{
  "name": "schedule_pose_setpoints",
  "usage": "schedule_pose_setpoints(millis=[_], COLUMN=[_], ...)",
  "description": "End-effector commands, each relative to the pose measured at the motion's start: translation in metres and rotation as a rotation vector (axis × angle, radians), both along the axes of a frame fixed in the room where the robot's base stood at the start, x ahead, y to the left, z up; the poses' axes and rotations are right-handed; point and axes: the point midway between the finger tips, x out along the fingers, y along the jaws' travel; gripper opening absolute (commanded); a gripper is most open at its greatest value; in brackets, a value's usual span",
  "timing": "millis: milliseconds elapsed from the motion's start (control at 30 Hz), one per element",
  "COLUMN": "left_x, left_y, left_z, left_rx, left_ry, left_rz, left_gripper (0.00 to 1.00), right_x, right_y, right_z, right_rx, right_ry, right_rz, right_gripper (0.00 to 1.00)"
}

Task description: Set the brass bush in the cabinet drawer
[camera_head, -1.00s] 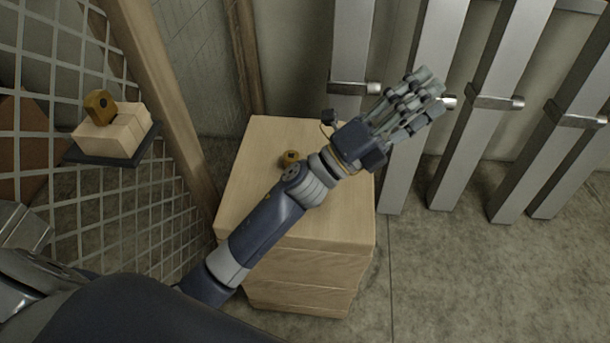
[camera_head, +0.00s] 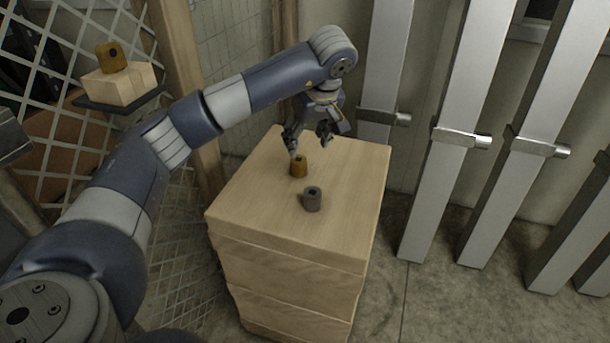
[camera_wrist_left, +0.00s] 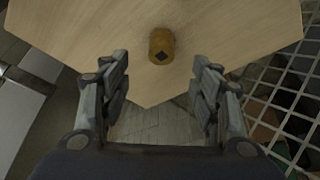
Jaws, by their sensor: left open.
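The brass bush (camera_head: 298,166), a short golden cylinder with a dark hole in its top, stands upright on the wooden cabinet (camera_head: 255,215). My left gripper (camera_head: 308,140) is open and empty, pointing down just above and beside the bush. In the left wrist view the bush (camera_wrist_left: 161,45) lies ahead of the gap between the open fingers (camera_wrist_left: 161,72), not between them. The cabinet's drawer fronts (camera_head: 290,283) show below its top and look shut. My right gripper is not in view.
A grey bush (camera_head: 312,199) stands close to the brass one on the cabinet top. Another brass-coloured piece (camera_head: 112,57) sits on a wooden block (camera_head: 120,84) by the lattice (camera_head: 65,60). Metal posts (camera_head: 445,150) stand right of the cabinet. The cabinet top's front is clear.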

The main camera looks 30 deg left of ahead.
Motion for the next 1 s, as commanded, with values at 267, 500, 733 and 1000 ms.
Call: schedule_pose_setpoints(millis=[267, 500, 733, 1000], left_x=[0.006, 0.011, 0.017, 0.021], left_y=[0.017, 0.023, 0.034, 0.038], left_z=[-0.036, -0.053, -0.086, -0.097], left_rx=[0.013, 0.011, 0.010, 0.010], left_ry=[0.005, 0.003, 0.003, 0.001], left_rz=[0.008, 0.007, 0.008, 0.005], left_gripper=[0.57, 0.57, 0.57, 0.57], right_x=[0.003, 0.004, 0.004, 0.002], right_y=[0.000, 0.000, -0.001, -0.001], right_z=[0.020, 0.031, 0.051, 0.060], right_rx=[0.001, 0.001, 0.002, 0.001], right_ry=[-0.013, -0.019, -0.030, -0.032], right_rz=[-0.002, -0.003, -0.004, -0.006], right_gripper=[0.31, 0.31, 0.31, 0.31])
